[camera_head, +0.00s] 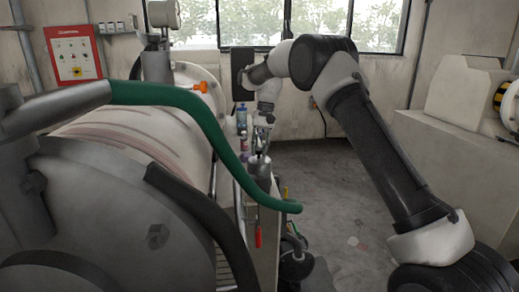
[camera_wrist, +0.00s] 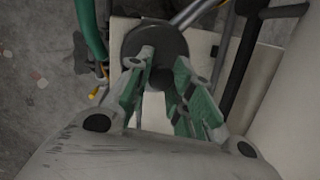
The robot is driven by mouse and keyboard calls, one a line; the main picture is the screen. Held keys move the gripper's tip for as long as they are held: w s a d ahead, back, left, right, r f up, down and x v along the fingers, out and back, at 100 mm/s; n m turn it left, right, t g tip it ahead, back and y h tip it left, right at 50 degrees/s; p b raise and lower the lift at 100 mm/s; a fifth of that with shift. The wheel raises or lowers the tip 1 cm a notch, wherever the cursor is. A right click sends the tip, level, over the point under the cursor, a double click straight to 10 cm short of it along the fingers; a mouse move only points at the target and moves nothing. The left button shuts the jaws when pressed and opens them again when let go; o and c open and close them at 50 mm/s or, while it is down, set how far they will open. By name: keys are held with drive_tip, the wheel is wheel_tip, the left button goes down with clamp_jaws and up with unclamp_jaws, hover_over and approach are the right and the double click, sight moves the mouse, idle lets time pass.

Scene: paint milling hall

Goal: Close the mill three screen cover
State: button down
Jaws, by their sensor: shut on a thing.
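My gripper (camera_head: 264,122) is past the big mill drum, above a row of fittings along its right side. In the wrist view, my gripper (camera_wrist: 158,82) has its green-padded fingers around a short light-grey rod (camera_wrist: 146,56). The rod stands up from a dark grey round disc (camera_wrist: 167,42), which looks like a screen cover; I cannot read any mill number. In the head view a grey cylindrical fitting (camera_head: 259,168) is just below the gripper. The fingers hide part of the disc, and whether it is fully seated cannot be told.
A green hose (camera_head: 215,135) arcs over the mill drum (camera_head: 130,135) and down near the fittings. A red control panel (camera_head: 73,53) hangs at left.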

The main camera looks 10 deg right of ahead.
drive_tip(key=c, duration=1.2)
unclamp_jaws()
drive_tip(key=v, duration=1.2)
